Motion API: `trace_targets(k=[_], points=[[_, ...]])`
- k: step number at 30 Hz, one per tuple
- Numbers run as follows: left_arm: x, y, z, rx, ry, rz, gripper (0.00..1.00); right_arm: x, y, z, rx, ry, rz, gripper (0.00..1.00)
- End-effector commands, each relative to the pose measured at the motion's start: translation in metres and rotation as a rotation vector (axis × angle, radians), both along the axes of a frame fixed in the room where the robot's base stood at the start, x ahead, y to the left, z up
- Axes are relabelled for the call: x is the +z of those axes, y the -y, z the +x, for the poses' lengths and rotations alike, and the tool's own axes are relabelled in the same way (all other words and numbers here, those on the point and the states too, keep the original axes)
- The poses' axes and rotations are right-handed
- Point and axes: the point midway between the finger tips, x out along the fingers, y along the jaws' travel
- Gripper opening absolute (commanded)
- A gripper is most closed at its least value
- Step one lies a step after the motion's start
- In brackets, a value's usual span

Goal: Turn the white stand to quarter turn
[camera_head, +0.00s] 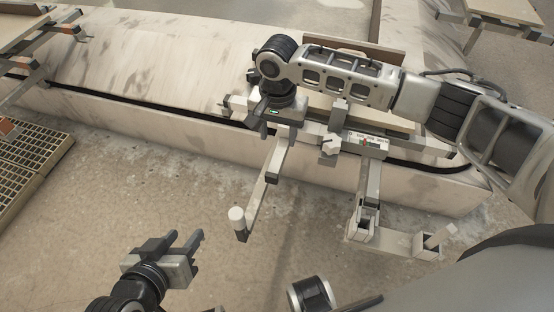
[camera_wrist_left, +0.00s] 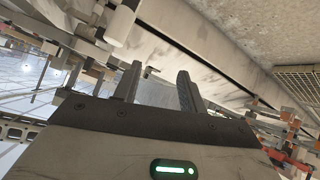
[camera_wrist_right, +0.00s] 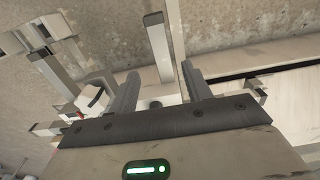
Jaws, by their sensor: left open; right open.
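The white stand (camera_head: 335,140) is on the pale ledge at the centre right of the head view, partly hidden by my right arm. My right gripper (camera_head: 258,108) is open above the ledge, by the bar's upper end. In the right wrist view a pale bar (camera_wrist_right: 158,45) shows beyond the open fingers; whether it is between them I cannot tell. My left gripper (camera_head: 184,240) is open and empty over the floor, left of the knob and apart from it.
The long pale ledge (camera_head: 150,60) runs across the head view. A second bracket frame (camera_head: 368,215) with upright posts projects at the right. A floor grate (camera_head: 30,155) lies at the left, with another rack (camera_head: 35,65) behind it. The floor between is clear.

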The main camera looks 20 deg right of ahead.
Motion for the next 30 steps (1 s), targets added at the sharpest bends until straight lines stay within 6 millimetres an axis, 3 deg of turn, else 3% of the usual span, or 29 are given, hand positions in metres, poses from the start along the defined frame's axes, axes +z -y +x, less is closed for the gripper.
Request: trace_targets(k=[3, 12, 18, 26, 27, 30], points=[[0.002, 0.003, 0.002, -0.003, 0.05, -0.018, 0.41, -0.032, 0.0, -0.001, 0.001, -0.001, 0.0, 0.49], [0.016, 0.008, 0.005, -0.006, 0.145, -0.058, 0.41, -0.083, -0.001, 0.0, 0.002, 0.001, 0.001, 0.49], [0.025, 0.01, 0.007, -0.005, 0.181, -0.074, 0.41, -0.095, -0.001, 0.0, 0.003, 0.002, 0.002, 0.49], [0.028, 0.011, 0.007, -0.008, 0.187, -0.077, 0.41, -0.095, -0.001, 0.0, 0.003, 0.002, 0.002, 0.49], [0.027, 0.011, 0.006, -0.008, 0.186, -0.077, 0.41, -0.095, -0.001, 0.0, 0.003, 0.002, 0.002, 0.46], [0.027, 0.011, 0.006, -0.008, 0.185, -0.077, 0.41, -0.095, -0.001, 0.0, 0.003, 0.002, 0.002, 0.18]])
